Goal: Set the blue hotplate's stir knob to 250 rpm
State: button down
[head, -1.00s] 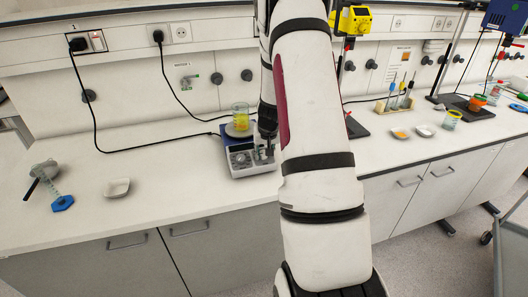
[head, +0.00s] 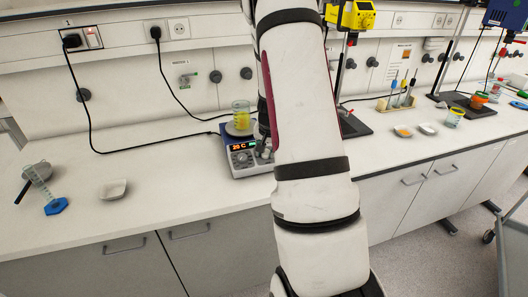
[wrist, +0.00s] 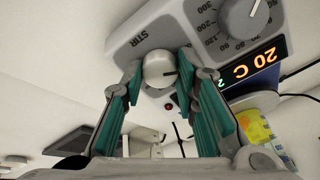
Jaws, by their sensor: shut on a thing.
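The blue hotplate (head: 245,171) stands on the bench, partly behind my arm, with a glass of yellow liquid (head: 241,115) on its plate. Its display (head: 241,147) is lit orange and reads 20 C; the display also shows in the wrist view (wrist: 253,66). The round grey stir knob (wrist: 158,70) lies beside the "STIR" lettering in the wrist view. My gripper (wrist: 159,78) is shut on this knob, one green-padded finger on each side. The stir scale is not readable here. The other knob (wrist: 262,10), with a numbered dial, is clear of the fingers.
A white dish (head: 112,189) and a cylinder on a blue foot (head: 55,206) stand to the left. A black cable (head: 90,120) runs from the wall socket over the bench. A tube rack (head: 396,103) stands to the right.

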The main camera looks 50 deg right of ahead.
jog(key=shift+m, duration=0.4)
jog(key=c, duration=1.2)
grip_release()
jog(key=shift+c, duration=0.2)
jog(key=v, duration=1.2)
jog(key=shift+w, duration=0.1)
